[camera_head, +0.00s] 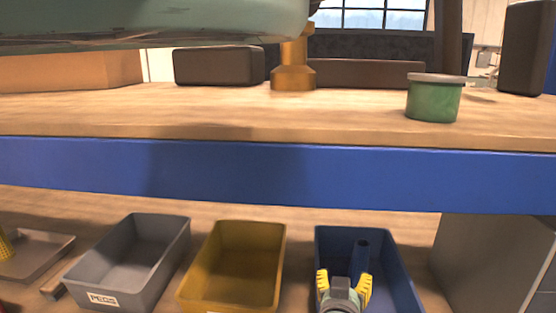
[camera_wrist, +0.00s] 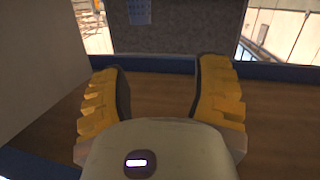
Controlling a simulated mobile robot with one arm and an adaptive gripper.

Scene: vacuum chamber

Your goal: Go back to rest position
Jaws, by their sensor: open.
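My gripper (camera_head: 343,276) shows at the lower right of the head view, in front of or over the blue bin (camera_head: 400,275). Its two yellow fingers are spread apart. A dark blue upright piece (camera_head: 361,256) shows by the fingers against the bin; I cannot tell whether it lies in the bin. In the wrist view my gripper (camera_wrist: 163,75) is open, with nothing between its fingers. Beyond the fingers there is a brown wooden surface (camera_wrist: 160,97), a blue edge and a grey speckled panel (camera_wrist: 180,28).
A grey bin (camera_head: 153,250) labelled PEGS, a yellow bin (camera_head: 235,265) and a shallow tray (camera_head: 35,252) stand left of the blue bin. A grey box (camera_head: 490,262) stands right. Above, a blue-edged bench (camera_head: 260,175) holds a green pot (camera_head: 433,100) and a brass-coloured part (camera_head: 293,75).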

